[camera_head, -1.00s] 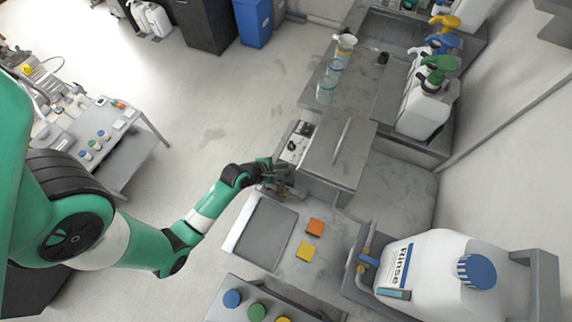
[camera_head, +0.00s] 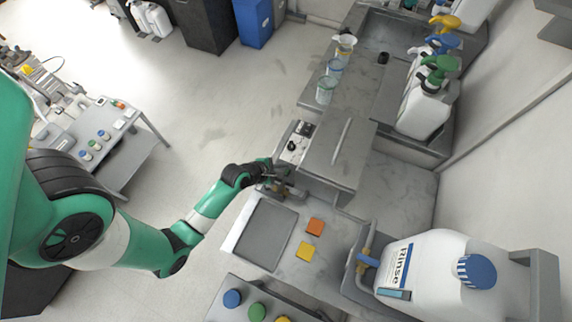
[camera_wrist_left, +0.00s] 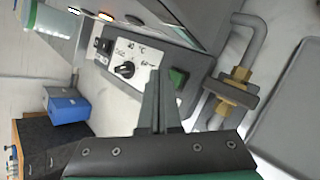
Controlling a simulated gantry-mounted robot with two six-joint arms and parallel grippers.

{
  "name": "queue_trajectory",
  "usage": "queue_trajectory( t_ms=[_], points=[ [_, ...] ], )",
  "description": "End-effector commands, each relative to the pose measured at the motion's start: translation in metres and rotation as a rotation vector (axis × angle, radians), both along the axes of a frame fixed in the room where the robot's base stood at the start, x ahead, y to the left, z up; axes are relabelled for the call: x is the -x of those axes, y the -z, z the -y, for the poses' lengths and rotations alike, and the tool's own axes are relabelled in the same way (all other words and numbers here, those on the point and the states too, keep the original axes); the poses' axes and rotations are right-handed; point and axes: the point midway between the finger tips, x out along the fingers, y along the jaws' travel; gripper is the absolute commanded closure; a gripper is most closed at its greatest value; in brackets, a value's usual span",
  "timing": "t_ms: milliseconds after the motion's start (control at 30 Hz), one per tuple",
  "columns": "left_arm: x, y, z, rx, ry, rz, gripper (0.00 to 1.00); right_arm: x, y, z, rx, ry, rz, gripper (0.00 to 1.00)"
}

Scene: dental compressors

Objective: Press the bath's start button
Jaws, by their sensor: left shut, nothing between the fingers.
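The bath (camera_head: 340,155) is a grey metal box with a lid and handle on the bench. Its white control panel (camera_head: 297,143) faces left; the wrist view shows it with a black knob (camera_wrist_left: 125,70) and a black switch. A green button (camera_wrist_left: 178,78) sits on the dark housing at the panel's right end. My left gripper (camera_head: 282,178) is in front of the panel's near end. In the wrist view the left gripper (camera_wrist_left: 160,75) is shut and empty, its tips just left of the green button. I cannot tell whether they touch it.
Brass pipe fittings (camera_wrist_left: 232,98) stand right of the button, near the gripper. A grey tray (camera_head: 265,235), orange and yellow pads and a Rinse jug (camera_head: 430,270) lie on the near side. Glass beakers (camera_head: 326,90) stand beyond the bath. Open floor is to the left.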

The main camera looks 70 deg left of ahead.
Motion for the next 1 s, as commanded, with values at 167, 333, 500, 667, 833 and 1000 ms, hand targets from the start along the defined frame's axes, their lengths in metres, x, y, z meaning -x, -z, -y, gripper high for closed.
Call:
queue_trajectory(
  t_ms=[167,333,500,667,833,1000],
  points=[
    [0.0,0.007,0.0,0.001,0.0,-0.001,1.0,0.0,0.002,0.0,0.0,0.0,0.0,1.0],
    [0.0,0.008,0.0,0.0,0.0,0.0,1.0,0.0,0.002,0.0,0.0,0.0,0.0,1.0],
    [0.0,0.008,0.0,0.0,0.0,0.0,1.0,0.0,0.002,0.0,0.0,0.0,0.0,1.0],
    [0.0,0.009,0.0,0.0,0.0,0.0,1.0,0.0,0.003,0.0,0.0,0.0,0.0,1.0],
    [0.0,0.011,0.0,0.0,0.0,0.0,1.0,0.0,0.004,0.0,0.0,0.0,0.0,1.0],
    [0.0,0.013,0.0,0.0,0.0,0.0,1.0,0.0,0.005,0.0,0.0,0.0,0.0,1.0]
  ],
)
